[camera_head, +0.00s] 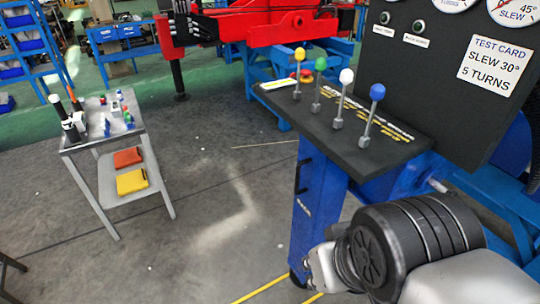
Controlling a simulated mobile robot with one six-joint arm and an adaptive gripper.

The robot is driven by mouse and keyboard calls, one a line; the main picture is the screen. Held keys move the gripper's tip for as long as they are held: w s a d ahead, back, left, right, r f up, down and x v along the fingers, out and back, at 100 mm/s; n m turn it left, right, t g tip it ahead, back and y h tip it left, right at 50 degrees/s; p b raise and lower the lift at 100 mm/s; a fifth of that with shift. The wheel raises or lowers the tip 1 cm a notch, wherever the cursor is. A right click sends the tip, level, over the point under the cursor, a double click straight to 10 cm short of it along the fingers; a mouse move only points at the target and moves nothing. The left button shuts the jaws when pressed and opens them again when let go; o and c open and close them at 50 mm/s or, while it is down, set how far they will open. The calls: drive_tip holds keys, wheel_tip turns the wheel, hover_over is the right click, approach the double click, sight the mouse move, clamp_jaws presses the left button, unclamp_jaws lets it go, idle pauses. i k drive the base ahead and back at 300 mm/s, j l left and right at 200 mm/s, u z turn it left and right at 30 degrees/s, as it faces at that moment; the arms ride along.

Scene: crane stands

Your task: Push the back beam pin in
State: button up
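No beam pin can be made out for certain. A red crane frame (262,24) with a black outrigger leg (177,75) stands at the top of the head view. Any pin on its beams is too small or hidden to tell. My arm (400,245) comes in from the lower right, with a dark ringed joint and pale metal parts. The fingers of my gripper do not show.
A black lever console (345,150) on a blue post (318,205) stands close in front of my arm, with a dark gauge panel (440,75) behind. A grey cart (105,135) with small parts is at left. The floor between (220,200) is clear.

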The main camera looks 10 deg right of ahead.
sight(449, 194)
drive_tip(key=l+z, duration=0.15)
drive_tip(key=z, duration=0.25)
drive_tip(key=l+z, duration=0.1)
drive_tip(key=z, duration=0.25)
drive_tip(key=l+z, duration=0.1)
drive_tip(key=l, duration=0.3)
drive_tip(key=i+l+z, duration=0.1)
drive_tip(key=l, duration=0.3)
drive_tip(key=i+l+z, duration=0.1)
drive_tip(key=l, duration=0.3)
drive_tip(key=i+l+z, duration=0.15)
drive_tip(key=l, duration=0.2)
drive_tip(key=i+l+z, duration=0.1)
drive_tip(key=l, duration=0.3)
drive_tip(key=i+l+z, duration=0.1)
drive_tip(key=l, duration=0.25)
drive_tip(key=u, duration=1.4)
drive_tip(key=z, duration=1.4)
drive_tip(key=u, duration=1.15)
